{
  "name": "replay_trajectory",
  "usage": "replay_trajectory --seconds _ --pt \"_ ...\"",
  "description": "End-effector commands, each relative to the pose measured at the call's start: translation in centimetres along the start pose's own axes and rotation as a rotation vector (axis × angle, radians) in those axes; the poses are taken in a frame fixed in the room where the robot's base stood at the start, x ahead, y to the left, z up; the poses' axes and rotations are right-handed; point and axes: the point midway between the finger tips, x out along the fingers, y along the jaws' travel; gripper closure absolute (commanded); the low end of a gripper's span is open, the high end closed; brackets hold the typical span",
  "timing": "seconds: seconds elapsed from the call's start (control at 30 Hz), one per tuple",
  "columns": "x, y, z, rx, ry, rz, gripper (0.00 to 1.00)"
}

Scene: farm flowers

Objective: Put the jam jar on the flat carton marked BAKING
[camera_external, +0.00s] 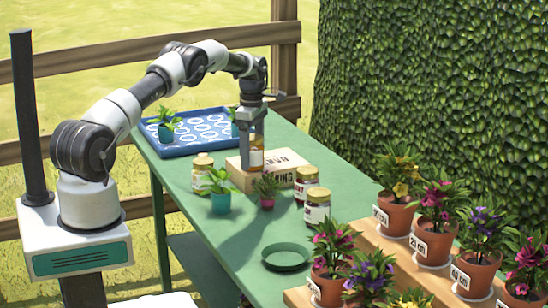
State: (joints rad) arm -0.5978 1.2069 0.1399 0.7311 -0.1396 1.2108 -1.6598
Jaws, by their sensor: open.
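The flat carton (285,179) lies on the green table, with dark print partly hidden behind my gripper; "KING" is readable on its front. A jam jar (257,158) with a gold lid and pale label stands upright, apparently on the carton's top. My gripper (253,160) points down over the carton with its fingers apart, around or just in front of this jar; I cannot tell if they touch it. More similar jars stand on the table: one (203,169) left of the carton, one (306,181) at its right end, one (317,207) nearer the front.
A blue tray (180,149) with white rings and small potted plants lies at the back. A teal-potted seedling (220,203) and a pink-potted plant (267,202) stand before the carton. A green dish (286,257) lies in front. Flowerpots on wooden steps (370,240) fill the right.

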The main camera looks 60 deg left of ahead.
Motion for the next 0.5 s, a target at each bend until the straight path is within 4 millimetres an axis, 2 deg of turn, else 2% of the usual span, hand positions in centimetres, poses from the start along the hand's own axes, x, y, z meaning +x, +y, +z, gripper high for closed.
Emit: replay_trajectory --seconds 0.5 --pt "-10.1 0.1 0.0 0.0 -0.001 0.004 0.26"
